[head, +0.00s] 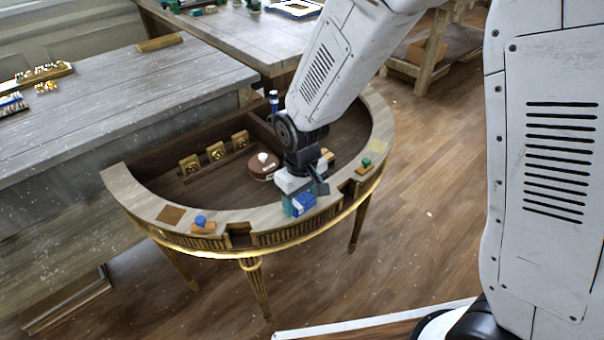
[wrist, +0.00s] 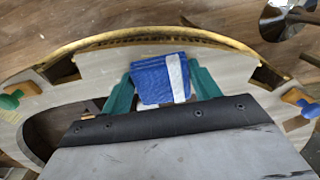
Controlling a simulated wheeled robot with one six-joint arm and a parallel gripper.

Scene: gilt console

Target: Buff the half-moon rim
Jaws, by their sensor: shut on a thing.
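The half-moon console (head: 140,203) has a pale curved rim with a gilt front edge; the rim also shows in the wrist view (wrist: 232,70). My gripper (head: 301,200) is over the front right part of the rim. Its green fingers are shut on a folded blue pad (wrist: 150,84) with a white stripe, which also shows in the head view (head: 304,204). The pad is at the rim near the gilt edge; I cannot tell whether it touches the surface. My wrist hides part of the rim behind it.
A blue knob (head: 201,221) and a green knob (head: 367,162) sit on wooden blocks at gaps in the rim. Inside the half-moon are several gilt-faced blocks (head: 215,151) and a round brown box (head: 262,166) with a white knob. A grey workbench (head: 130,90) stands behind left.

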